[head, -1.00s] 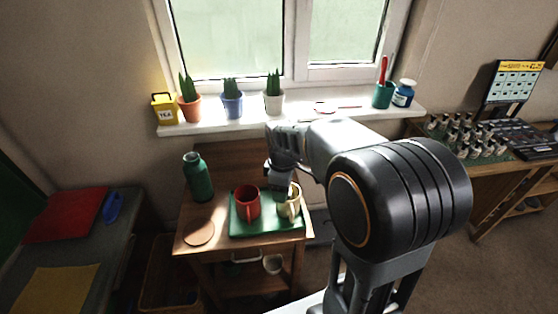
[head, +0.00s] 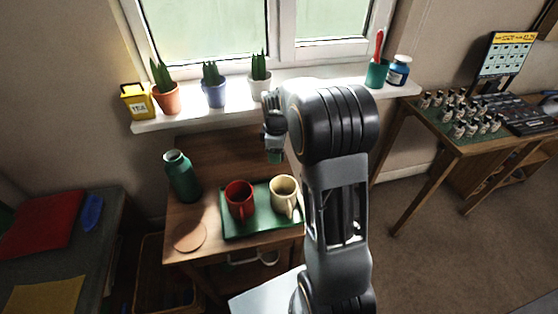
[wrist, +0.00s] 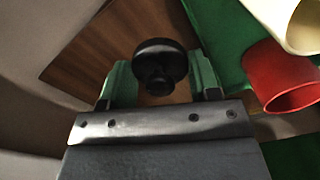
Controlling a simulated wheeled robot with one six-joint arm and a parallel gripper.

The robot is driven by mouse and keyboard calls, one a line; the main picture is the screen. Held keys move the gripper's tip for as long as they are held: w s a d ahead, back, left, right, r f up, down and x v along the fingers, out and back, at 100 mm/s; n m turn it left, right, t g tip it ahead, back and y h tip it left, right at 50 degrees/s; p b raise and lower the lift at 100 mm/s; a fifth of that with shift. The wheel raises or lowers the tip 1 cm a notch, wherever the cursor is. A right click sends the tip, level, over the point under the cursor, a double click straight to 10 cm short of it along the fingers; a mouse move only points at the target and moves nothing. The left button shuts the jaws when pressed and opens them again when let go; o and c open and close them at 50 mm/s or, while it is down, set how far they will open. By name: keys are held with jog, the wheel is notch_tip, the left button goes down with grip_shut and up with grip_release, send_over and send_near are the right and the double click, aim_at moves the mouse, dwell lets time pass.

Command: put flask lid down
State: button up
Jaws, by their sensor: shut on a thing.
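My gripper (head: 274,157) hangs above the back of the wooden side table, behind the tray. In the wrist view, its green-tipped fingers (wrist: 162,85) are shut on a dark round flask lid (wrist: 160,62), with wood beneath it. The lid cannot be made out clearly in the head view. The green flask (head: 181,177) stands upright at the left of the side table (head: 208,212), apart from my gripper. A round tan coaster (head: 190,237) lies near the table's front left and looks bare.
A green tray (head: 243,230) holds a red mug (head: 239,200) and a cream mug (head: 284,193); both mugs also show at the right of the wrist view. The windowsill (head: 196,116) behind carries potted plants. Bare wood lies between flask and tray.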

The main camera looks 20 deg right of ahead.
jog(key=f, duration=0.1)
jog(key=w+d+f, duration=0.2)
jog(key=f, duration=0.1)
jog(key=shift+w, duration=0.2)
jog(key=shift+w+d+f+b, duration=0.1)
jog(key=shift+f+b, duration=0.15)
jog(key=shift+f, duration=0.6)
jog(key=shift+w+d+f+b, duration=0.1)
jog(key=shift+f+b, duration=0.15)
jog(key=shift+f, duration=0.6)
jog(key=shift+f, duration=0.15)
jog(key=o, duration=0.9)
